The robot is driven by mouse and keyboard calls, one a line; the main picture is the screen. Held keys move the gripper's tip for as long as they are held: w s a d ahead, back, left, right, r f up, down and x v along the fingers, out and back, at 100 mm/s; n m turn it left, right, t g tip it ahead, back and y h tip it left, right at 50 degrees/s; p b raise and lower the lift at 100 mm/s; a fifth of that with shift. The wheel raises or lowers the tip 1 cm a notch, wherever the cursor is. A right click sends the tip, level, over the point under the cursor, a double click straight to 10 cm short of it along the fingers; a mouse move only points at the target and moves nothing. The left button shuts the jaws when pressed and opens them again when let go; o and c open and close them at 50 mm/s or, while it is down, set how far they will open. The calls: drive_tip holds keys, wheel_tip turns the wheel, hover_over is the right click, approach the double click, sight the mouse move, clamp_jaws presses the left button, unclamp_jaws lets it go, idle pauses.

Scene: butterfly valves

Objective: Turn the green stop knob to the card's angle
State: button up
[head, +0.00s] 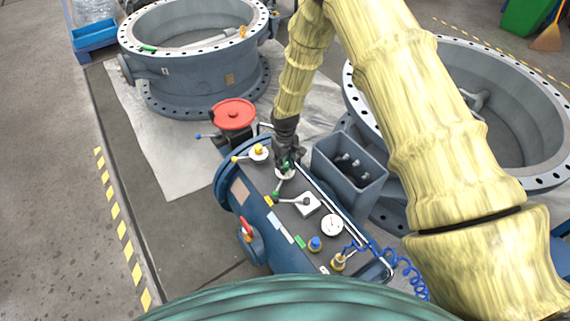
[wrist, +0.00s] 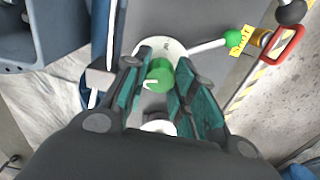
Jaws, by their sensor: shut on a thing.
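The green knob (wrist: 159,74) sits on a round white plate (wrist: 172,47) in the wrist view, with a white mark on its face. My gripper (wrist: 163,67) is around it, its two teal-padded fingers closed on either side. A pale lever with a green ball end (wrist: 233,38) reaches right from the plate. A yellow card (wrist: 241,41) lies beside that ball; its lettering is too small to read surely. In the head view my gripper (head: 287,163) is at the far part of the panel and mostly hides the knob.
The dark panel (head: 285,212) also carries a white plate with a black-knobbed lever (head: 307,203), a gauge (head: 332,225), a blue knob (head: 315,244) and a yellow knob (head: 259,150). A red handwheel (head: 233,113) stands behind. An open grey box (head: 348,165) is close right of my gripper.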

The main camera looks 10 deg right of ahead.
sight(285, 164)
drive_tip(key=shift+n, duration=1.5)
drive_tip(key=o, duration=1)
drive_tip(key=shift+o, duration=0.2)
wheel_tip(285, 164, up, 12)
